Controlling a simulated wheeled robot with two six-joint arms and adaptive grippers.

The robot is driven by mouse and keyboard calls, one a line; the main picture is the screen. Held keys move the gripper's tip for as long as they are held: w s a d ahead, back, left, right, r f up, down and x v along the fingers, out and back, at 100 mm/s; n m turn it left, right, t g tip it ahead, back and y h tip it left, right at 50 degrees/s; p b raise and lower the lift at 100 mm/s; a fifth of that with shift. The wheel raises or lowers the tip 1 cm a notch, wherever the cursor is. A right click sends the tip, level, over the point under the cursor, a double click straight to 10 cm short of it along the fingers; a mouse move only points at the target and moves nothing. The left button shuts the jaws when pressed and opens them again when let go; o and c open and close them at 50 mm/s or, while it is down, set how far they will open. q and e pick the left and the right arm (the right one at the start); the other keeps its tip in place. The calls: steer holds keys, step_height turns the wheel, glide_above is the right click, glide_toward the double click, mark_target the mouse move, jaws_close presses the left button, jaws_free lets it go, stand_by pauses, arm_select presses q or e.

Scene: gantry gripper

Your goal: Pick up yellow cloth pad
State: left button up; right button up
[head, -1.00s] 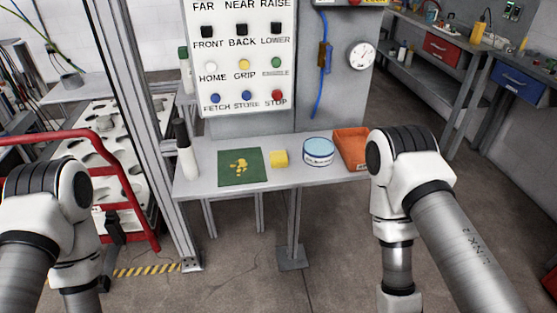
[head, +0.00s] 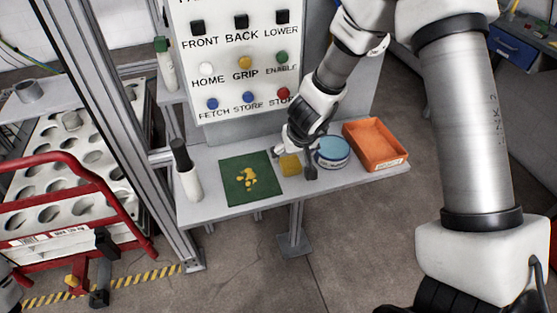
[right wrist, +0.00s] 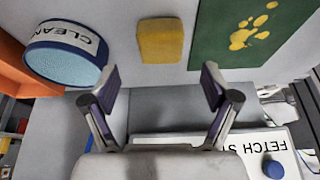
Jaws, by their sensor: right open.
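The yellow cloth pad (head: 290,166) lies on the grey shelf (head: 225,214), between the green mat and the round blue tub. It also shows whole in the right wrist view (right wrist: 160,40). My right gripper (head: 294,161) is open and empty, its fingers apart just at the pad in the head view. In the right wrist view the two fingertips (right wrist: 160,78) stand either side of the pad's line, with the pad beyond them. I cannot tell the exact height of the fingers above the shelf. My left gripper is out of view.
The green mat (head: 236,192) with yellow spots lies left of the pad. The blue-topped tub (head: 332,152) and an orange tray (head: 375,146) stand to its right. A dark-topped white bottle (head: 188,178) stands at the shelf's left. The button panel (head: 228,60) rises behind.

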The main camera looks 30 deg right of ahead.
mark_target(290, 160)
steer(key=shift+f, duration=0.6)
steer(key=b+x, duration=0.1)
steer(key=x, duration=0.1)
steer(key=b+x, duration=0.1)
steer(key=x, duration=0.2)
steer(key=shift+w+r, duration=0.15)
steer(key=shift+w, duration=0.35)
steer(key=shift+d, duration=0.1)
steer(key=shift+r, duration=0.1)
steer(key=shift+c, duration=0.7)
steer(key=c, duration=1)
